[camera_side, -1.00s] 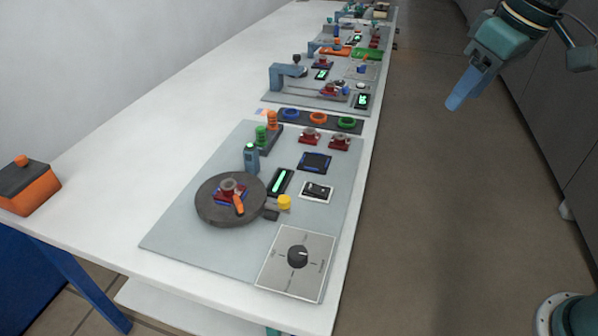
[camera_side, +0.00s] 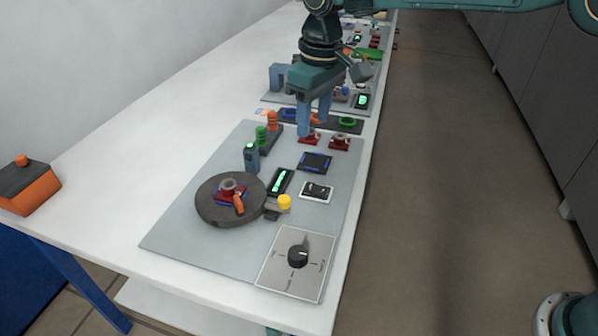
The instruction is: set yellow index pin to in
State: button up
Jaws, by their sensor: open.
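The yellow index pin (camera_side: 284,202) is a small yellow knob on a dark block (camera_side: 271,212) at the right edge of the round dark turntable (camera_side: 212,208). My gripper (camera_side: 313,128) points down over the far part of the grey board, above and beyond the pin. Its two blue fingers are apart, with nothing seen between them. One finger partly hides the row of coloured rings and a red part behind it.
A silver dial panel (camera_side: 293,264) is at the board's near end. A black display with a green bar (camera_side: 280,181), a grey-blue upright device (camera_side: 251,157) and a white-framed black part (camera_side: 316,191) stand near the pin. Green and orange stacks (camera_side: 267,130) are farther back.

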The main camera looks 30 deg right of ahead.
send_over(284, 199)
notch_tip(284, 199, down, 6)
jog(key=shift+f+n+g, duration=0.15)
jog(key=shift+n+g, duration=0.25)
jog(key=shift+f, duration=0.1)
notch_tip(284, 199, down, 14)
jog(key=shift+r, duration=0.2)
dwell(0.4)
grip_shut()
